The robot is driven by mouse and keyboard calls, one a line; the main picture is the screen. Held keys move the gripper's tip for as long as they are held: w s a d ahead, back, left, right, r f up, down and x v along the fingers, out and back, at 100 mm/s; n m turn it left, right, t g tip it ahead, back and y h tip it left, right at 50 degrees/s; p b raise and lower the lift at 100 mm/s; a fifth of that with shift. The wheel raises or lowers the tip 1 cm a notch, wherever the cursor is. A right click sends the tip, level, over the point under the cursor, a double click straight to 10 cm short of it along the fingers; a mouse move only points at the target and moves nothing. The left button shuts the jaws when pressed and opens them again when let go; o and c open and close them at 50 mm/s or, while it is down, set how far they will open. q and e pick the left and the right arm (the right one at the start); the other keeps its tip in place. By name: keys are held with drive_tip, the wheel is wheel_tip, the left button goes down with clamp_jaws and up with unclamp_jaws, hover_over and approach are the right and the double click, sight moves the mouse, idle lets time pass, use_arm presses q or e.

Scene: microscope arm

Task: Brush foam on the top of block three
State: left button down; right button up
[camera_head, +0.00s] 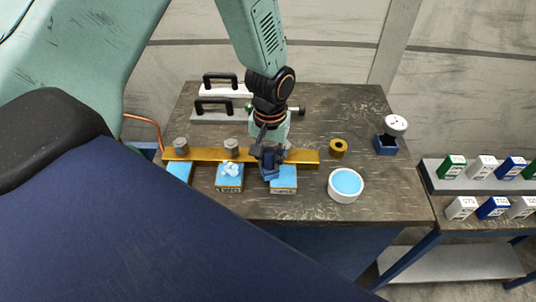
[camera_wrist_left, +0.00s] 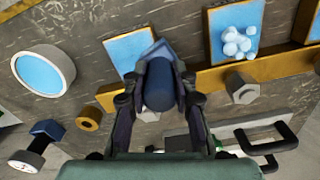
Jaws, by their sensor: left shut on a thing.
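Several blocks with blue tops stand along the front of the dark table. The right block (camera_head: 285,181), with a front label too small to read, shows no foam on its visible top; it also shows in the left wrist view (camera_wrist_left: 128,46). The middle block (camera_head: 229,184) bears white-blue foam (camera_head: 230,168), also clear in the left wrist view (camera_wrist_left: 237,43). The left block (camera_head: 179,172) is partly cut off by my body. My left gripper (camera_head: 271,151) is shut on a blue brush (camera_wrist_left: 161,88) over the right block, hiding part of it. Contact cannot be told. My right gripper is out of view.
A white bowl of blue liquid (camera_head: 345,186) stands right of the blocks. A brass bar (camera_head: 206,154) with grey hex nuts runs behind them. A brass ring (camera_head: 338,148), a white-and-blue gauge-like item (camera_head: 394,126) and black-handled plates (camera_head: 222,115) stand farther back. A side shelf (camera_head: 455,182) holds small boxes.

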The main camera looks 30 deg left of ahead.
sight(268, 149)
use_arm(q)
drive_tip(key=shift+r+p, duration=0.2)
drive_tip(key=shift+p, duration=0.1)
drive_tip(key=shift+w+r+p, duration=0.1)
drive_tip(key=shift+r+p, duration=0.2)
drive_tip(key=shift+r, duration=0.35)
drive_tip(key=shift+a+r+p, duration=0.15)
drive_tip(key=shift+r+p, duration=0.65)
drive_tip(key=shift+r, duration=0.1)
drive_tip(key=r+p, duration=0.3)
drive_tip(key=shift+d+r, duration=0.15)
drive_tip(key=shift+d, duration=0.1)
drive_tip(key=shift+a+r+p, duration=0.2)
drive_tip(key=shift+r+p, duration=0.5)
drive_tip(key=shift+d+f, duration=0.1)
drive_tip(key=shift+d, duration=0.05)
